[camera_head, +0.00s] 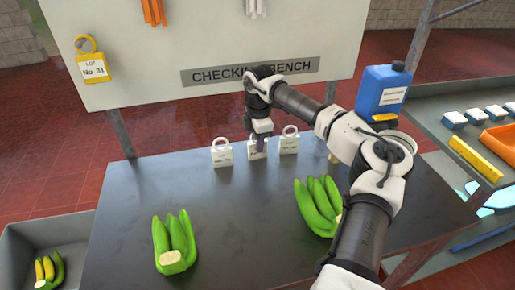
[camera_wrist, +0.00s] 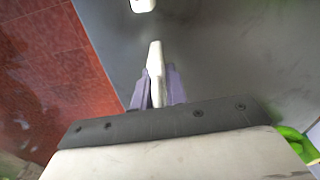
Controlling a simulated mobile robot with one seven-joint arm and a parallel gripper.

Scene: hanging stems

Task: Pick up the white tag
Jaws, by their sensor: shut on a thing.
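Three white tags with loop tops stand in a row near the back of the dark bench (camera_head: 215,200). They are a left tag (camera_head: 222,155), a middle tag (camera_head: 254,152) and a right tag (camera_head: 289,144). My gripper (camera_head: 260,143) points down over the middle tag and hides part of it. In the wrist view my gripper (camera_wrist: 158,78) is shut on this white tag (camera_wrist: 155,57), seen edge-on between the two purple-grey fingers. I cannot tell whether it touches the bench. Another white tag (camera_wrist: 143,5) is cut off at the top of that view.
A left green banana bunch (camera_head: 173,240) and a right green banana bunch (camera_head: 318,205) lie nearer the front. A blue jug (camera_head: 382,90) stands at the back right, partly behind my arm. A board with a "CHECKING BENCH" sign (camera_head: 215,75) rises behind. The bench between the bunches is clear.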

